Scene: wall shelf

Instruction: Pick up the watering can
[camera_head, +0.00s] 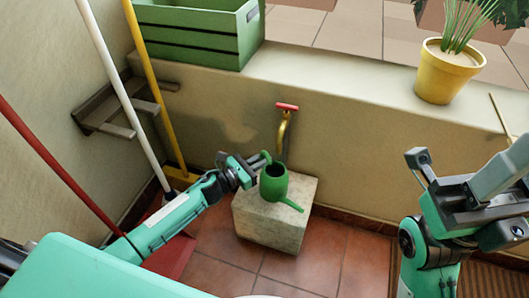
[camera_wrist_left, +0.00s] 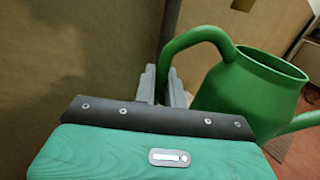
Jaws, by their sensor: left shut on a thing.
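The green watering can (camera_head: 274,183) stands on a pale stone block (camera_head: 270,228) below the tap, its spout pointing to the lower right. My left gripper (camera_head: 258,162) reaches it from the left and is shut on its handle. In the left wrist view, the fingers (camera_wrist_left: 163,85) close around the lower part of the curved handle, and the can's body (camera_wrist_left: 245,95) is to the right. My right gripper (camera_head: 458,172) is at the right of the head view, far from the can, with its fingers spread apart and nothing between them.
A brass tap (camera_head: 284,130) with a red handle is on the wall just behind the can. A green crate (camera_head: 205,35) and a yellow plant pot (camera_head: 447,75) stand on the ledge. Long-handled tools lean at the left by a small wall shelf (camera_head: 105,110).

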